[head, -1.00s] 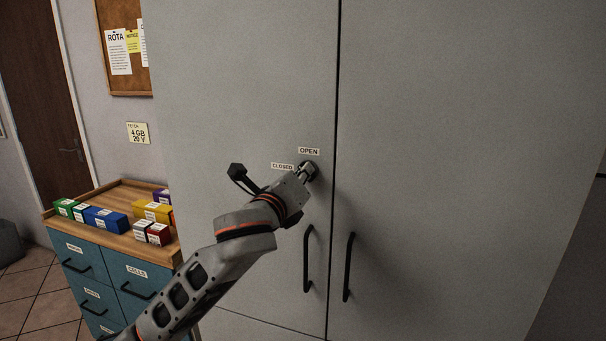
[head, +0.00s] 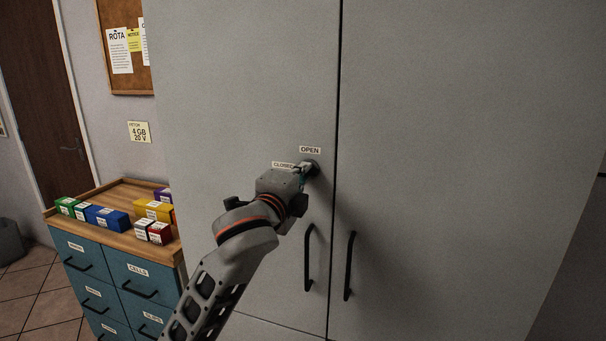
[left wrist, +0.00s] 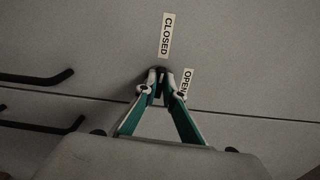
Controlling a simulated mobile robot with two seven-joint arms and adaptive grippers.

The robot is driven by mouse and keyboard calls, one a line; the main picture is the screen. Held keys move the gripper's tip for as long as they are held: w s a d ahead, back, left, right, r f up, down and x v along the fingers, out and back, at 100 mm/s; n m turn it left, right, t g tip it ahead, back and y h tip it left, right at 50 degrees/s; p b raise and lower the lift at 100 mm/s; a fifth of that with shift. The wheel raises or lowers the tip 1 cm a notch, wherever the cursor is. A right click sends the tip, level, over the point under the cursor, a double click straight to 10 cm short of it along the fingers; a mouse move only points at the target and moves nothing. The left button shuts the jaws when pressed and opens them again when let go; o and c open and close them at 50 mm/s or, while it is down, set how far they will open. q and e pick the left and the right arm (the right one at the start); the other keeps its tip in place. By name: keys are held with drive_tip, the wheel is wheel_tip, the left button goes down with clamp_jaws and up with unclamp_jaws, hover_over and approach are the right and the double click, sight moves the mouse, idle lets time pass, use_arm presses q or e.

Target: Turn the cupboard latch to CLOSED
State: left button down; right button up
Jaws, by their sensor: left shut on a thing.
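The grey cupboard (head: 240,90) has a small dark latch (head: 313,168) on its left door, near the gap between the doors. An OPEN label (head: 310,150) is above the latch and a CLOSED label (head: 284,165) is to its left, partly covered by my gripper. My left gripper (head: 306,171) is at the latch, shut on it. In the left wrist view, the fingertips (left wrist: 160,78) meet on the dark latch (left wrist: 160,71), between the CLOSED label (left wrist: 167,35) and the OPEN label (left wrist: 187,83). The latch's exact angle is mostly hidden. My right gripper is not in view.
Two black door handles (head: 308,258) (head: 349,265) stand out below the latch. A blue drawer unit (head: 110,270) with a wooden top carries several small coloured boxes (head: 107,218) at the left. The cupboard front above and right of the latch is clear.

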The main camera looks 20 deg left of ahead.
use_arm(q)
drive_tip(key=shift+n, duration=0.5)
drive_tip(key=c, duration=2.2)
unclamp_jaws()
drive_tip(key=shift+o, duration=0.2)
drive_tip(key=s, duration=1.2)
drive_tip(key=shift+a, duration=0.25)
drive_tip(key=shift+f, duration=0.1)
